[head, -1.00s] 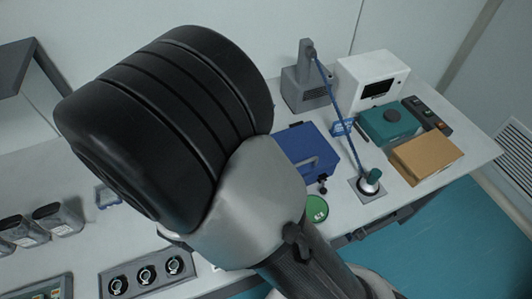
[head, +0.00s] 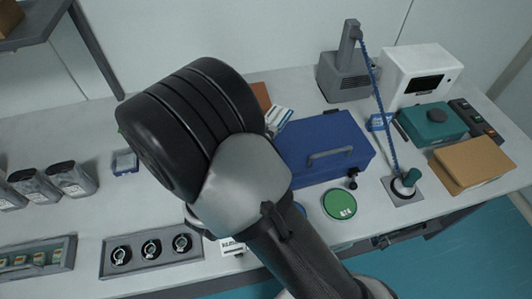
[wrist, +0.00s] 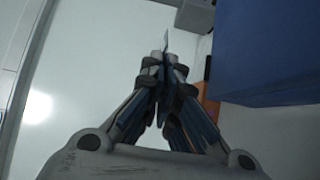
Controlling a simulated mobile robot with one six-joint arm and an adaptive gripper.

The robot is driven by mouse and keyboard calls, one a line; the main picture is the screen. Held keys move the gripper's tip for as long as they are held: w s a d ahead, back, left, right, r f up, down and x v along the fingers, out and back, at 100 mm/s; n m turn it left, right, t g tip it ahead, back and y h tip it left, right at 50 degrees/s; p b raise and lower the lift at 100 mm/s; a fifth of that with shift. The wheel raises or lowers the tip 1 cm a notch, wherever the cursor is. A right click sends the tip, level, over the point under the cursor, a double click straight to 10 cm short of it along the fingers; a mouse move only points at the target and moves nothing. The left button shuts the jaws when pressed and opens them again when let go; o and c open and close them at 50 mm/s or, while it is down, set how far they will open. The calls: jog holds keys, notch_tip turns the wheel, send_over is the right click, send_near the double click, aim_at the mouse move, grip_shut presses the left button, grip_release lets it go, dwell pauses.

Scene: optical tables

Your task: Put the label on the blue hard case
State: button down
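The blue hard case (head: 325,140) lies closed on the bench, right of my arm in the head view, with its handle facing the front. In the wrist view its blue side (wrist: 265,50) fills the upper right. My gripper (wrist: 165,70) shows in the wrist view with its fingers drawn together, left of the case and apart from it. A thin pale sliver, which looks like the label (wrist: 166,39) seen edge-on, stands out between the fingertips. Its printed face cannot be seen. In the head view my own arm hides the fingers.
White-and-blue printed cards (head: 279,120) and a brown item (head: 260,95) lie behind the case's left end. A green disc (head: 340,204), a corded tool on its stand (head: 404,188) and a teal box (head: 434,124) are nearby. A grey three-hole tray (head: 151,250) lies front left.

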notch_tip(320, 180, down, 7)
jog(key=b, duration=0.1)
jog(key=shift+b, duration=0.35)
jog(key=shift+r, duration=0.1)
jog(key=shift+f+b, duration=0.5)
jog(key=shift+b, duration=0.1)
jog(key=shift+f, duration=0.15)
jog(key=c, duration=2.1)
grip_release()
